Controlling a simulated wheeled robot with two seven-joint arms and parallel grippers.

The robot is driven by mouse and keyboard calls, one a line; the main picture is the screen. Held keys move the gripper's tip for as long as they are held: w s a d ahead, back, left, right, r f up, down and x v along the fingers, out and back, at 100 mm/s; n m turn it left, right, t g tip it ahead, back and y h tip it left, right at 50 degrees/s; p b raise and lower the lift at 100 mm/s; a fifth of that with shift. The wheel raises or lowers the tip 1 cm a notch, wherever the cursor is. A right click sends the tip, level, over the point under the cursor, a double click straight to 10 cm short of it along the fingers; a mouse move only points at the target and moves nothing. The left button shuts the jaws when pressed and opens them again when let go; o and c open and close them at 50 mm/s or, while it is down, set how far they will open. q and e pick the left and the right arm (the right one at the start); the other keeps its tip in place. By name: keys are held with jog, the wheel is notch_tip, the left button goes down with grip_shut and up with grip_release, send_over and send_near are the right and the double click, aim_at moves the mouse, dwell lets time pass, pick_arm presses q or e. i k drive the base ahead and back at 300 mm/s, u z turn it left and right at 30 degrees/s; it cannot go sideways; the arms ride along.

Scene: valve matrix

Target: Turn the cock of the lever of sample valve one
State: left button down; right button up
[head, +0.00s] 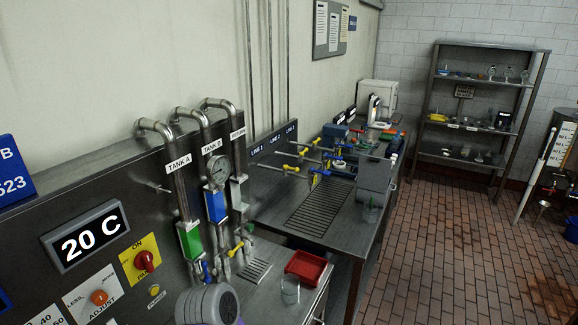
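Several small pipes with yellow-handled valves stick out from the wall panel by the signs for line 1, line 2 and line 3. The nearest yellow lever (290,168) is beside the line 1 sign (257,151). Another yellow lever (291,142) lies farther back. A yellow and blue valve (314,179) stands in front of them. No label reading sample valve one is legible, so I cannot tell which of these it is.
Tank A and tank B pipes, a pressure gauge (220,170) and a 20 C display (86,237) are at the left. A red tray (306,266) and a glass beaker (290,291) stand on the near bench. The brick floor (450,265) at the right is mostly free.

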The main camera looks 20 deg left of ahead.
aim_at(296, 169)
jog(key=z, duration=0.15)
jog(key=i, duration=1.7)
jog(key=u, duration=0.05)
